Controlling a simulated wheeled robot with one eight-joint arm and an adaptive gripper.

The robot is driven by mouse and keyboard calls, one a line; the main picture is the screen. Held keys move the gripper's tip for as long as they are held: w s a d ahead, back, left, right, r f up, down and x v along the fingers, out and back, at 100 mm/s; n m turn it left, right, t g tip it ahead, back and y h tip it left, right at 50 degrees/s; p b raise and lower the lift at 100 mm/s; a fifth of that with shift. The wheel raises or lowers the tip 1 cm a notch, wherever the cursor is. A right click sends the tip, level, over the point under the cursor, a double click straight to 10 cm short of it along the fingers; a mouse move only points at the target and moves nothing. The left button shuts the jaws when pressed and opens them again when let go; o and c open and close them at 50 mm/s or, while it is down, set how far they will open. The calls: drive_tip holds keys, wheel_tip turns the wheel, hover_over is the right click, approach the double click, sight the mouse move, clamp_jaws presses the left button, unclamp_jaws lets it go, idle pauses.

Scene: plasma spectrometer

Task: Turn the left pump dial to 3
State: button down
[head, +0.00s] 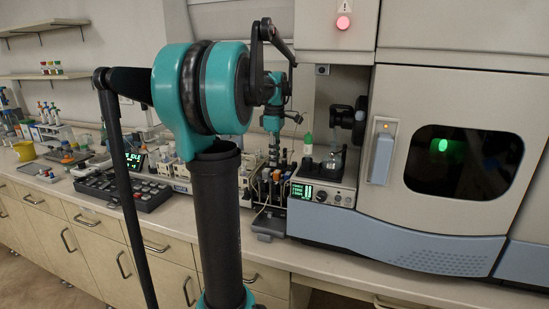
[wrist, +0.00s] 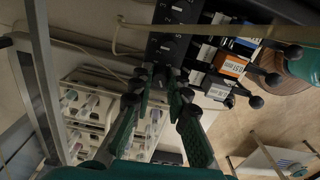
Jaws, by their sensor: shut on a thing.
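My gripper (wrist: 160,78) reaches up the wrist view, with its fingertips together at the lower end of a black panel (wrist: 168,47) that carries several small knobs and white marks. The fingers are shut on a small dark part there, which looks like a dial. The fingertips mostly hide it, and I cannot read its setting. In the head view my gripper (head: 273,152) points down among the small equipment left of the spectrometer. The dial itself cannot be made out there.
The large spectrometer (head: 411,221) with a dark window stands at the right. A black keypad unit (head: 123,187) lies on the bench.

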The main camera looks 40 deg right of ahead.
drive_tip(key=shift+m, duration=0.3)
drive_tip(key=m, duration=0.3)
drive_tip(key=shift+m, duration=0.3)
drive_tip(key=m, duration=0.3)
drive_tip(key=shift+m, duration=0.4)
drive_tip(key=m, duration=0.4)
drive_tip(key=shift+m, duration=2)
drive_tip(key=c, duration=1.5)
unclamp_jaws()
drive_tip(key=shift+o, duration=0.2)
